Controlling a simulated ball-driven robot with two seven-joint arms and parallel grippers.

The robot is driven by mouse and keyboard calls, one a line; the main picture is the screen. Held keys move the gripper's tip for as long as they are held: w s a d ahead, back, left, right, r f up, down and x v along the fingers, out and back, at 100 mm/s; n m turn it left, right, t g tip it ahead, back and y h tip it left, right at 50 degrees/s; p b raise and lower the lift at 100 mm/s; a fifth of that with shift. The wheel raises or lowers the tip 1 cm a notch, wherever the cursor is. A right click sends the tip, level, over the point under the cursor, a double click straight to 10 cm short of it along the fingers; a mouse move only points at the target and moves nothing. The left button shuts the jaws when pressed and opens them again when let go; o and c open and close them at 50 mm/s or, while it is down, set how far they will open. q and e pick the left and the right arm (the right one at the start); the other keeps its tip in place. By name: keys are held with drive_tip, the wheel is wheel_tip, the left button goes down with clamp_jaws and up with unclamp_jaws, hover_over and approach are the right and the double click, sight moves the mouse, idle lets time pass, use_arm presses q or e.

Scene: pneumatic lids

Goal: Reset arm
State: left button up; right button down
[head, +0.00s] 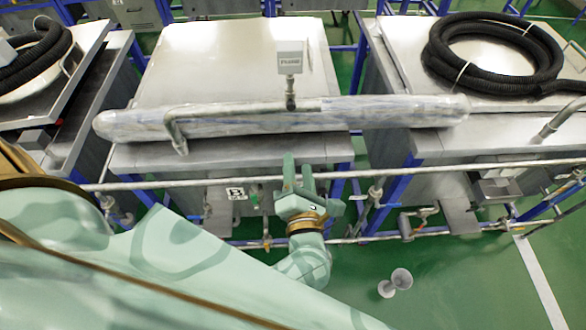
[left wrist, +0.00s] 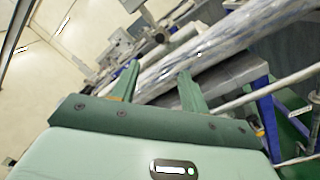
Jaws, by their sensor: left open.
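My left gripper (head: 298,176) is pale green and sits in the middle of the head view, in front of the middle metal tank's front edge. Its two fingers point away from me and stand apart, with nothing between them. The left wrist view shows the same open fingers (left wrist: 158,85), with a long wrapped pipe beyond them. My left arm (head: 170,260) comes in from the lower left and covers much of the lower part of the head view. My right gripper does not show in either view.
A long wrapped pipe (head: 370,113) lies across the middle tank's lid (head: 225,60). A thin metal rail (head: 430,169) runs in front. Black coiled hoses (head: 440,60) lie on the right tank. A small white object (head: 400,279) stands on the open green floor (head: 450,290).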

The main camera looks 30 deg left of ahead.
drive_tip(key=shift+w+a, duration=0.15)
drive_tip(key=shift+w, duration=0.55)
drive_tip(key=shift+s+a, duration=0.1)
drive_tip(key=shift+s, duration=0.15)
